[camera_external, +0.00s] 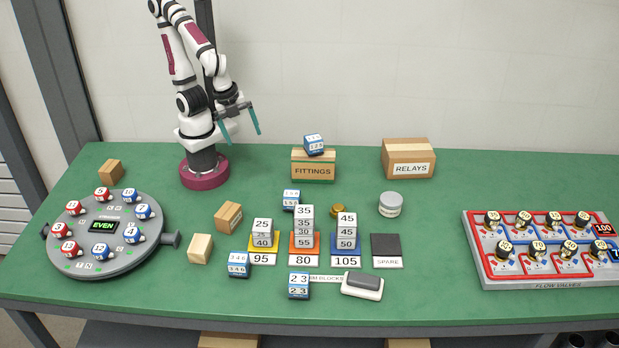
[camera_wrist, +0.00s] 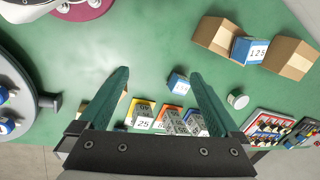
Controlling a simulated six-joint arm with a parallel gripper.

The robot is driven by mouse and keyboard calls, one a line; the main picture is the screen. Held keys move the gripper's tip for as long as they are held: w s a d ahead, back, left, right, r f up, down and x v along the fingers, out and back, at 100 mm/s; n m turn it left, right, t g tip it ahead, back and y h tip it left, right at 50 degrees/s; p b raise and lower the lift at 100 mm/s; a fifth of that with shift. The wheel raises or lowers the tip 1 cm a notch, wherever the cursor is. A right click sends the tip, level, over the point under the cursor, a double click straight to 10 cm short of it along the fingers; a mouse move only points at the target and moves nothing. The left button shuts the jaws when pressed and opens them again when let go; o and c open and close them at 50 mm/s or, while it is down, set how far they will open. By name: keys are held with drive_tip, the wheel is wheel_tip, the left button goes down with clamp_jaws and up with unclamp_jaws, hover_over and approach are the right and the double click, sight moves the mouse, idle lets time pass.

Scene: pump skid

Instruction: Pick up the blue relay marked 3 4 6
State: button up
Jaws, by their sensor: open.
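The blue relay marked 3 4 6 (camera_external: 238,264) is a blue cube with white number faces, standing on the green table near the front edge, left of the 95 stack. My gripper (camera_external: 242,133) is open and empty, high above the back left of the table, well behind and above that relay. In the wrist view my gripper (camera_wrist: 158,74) shows two teal fingers wide apart with nothing held between them. I cannot make out the 3 4 6 marking in the wrist view; the gripper body covers the table's near part there.
Other blue relays stand at the middle (camera_external: 291,200), on the FITTINGS box (camera_external: 314,145) and at the front (camera_external: 299,286). A wooden block (camera_external: 201,248) is close left of the 3 4 6 relay. A round dial (camera_external: 103,262) lies left, a valve panel (camera_external: 548,284) right.

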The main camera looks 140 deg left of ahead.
drive_tip(key=w+a+f+m+t, duration=0.25)
drive_tip(key=w+f, duration=0.35)
drive_tip(key=w, duration=0.5)
drive_tip(key=w+d+f+m+t+h, duration=0.1)
drive_tip(key=w+d+f+h, duration=0.1)
drive_tip(key=w+d+f+t+h, duration=0.1)
drive_tip(key=d+f+h, duration=0.1)
drive_tip(key=d+h, duration=0.1)
drive_tip(key=w+d+f+m+t+h, duration=0.1)
drive_tip(key=w+d+f+t+h, duration=0.1)
drive_tip(key=d+f, duration=0.1)
drive_tip(key=shift+w+f+m+h, duration=0.1)
drive_tip(key=shift+w+m+h, duration=0.2)
drive_tip(key=shift+m+h, duration=0.1)
drive_tip(key=s+d+r+n+t+h, duration=0.1)
drive_tip(key=d+t+h, duration=0.1)
drive_tip(key=d+h, duration=0.25)
approach(238, 257)
drive_tip(key=x, duration=0.4)
drive_tip(key=shift+w+f, duration=0.25)
drive_tip(key=shift+f, duration=0.05)
drive_tip(key=x, duration=0.6)
drive_tip(key=shift+s+d+r, duration=0.1)
drive_tip(key=shift+d+r, duration=0.05)
drive_tip(key=shift+r, duration=0.05)
clamp_jaws()
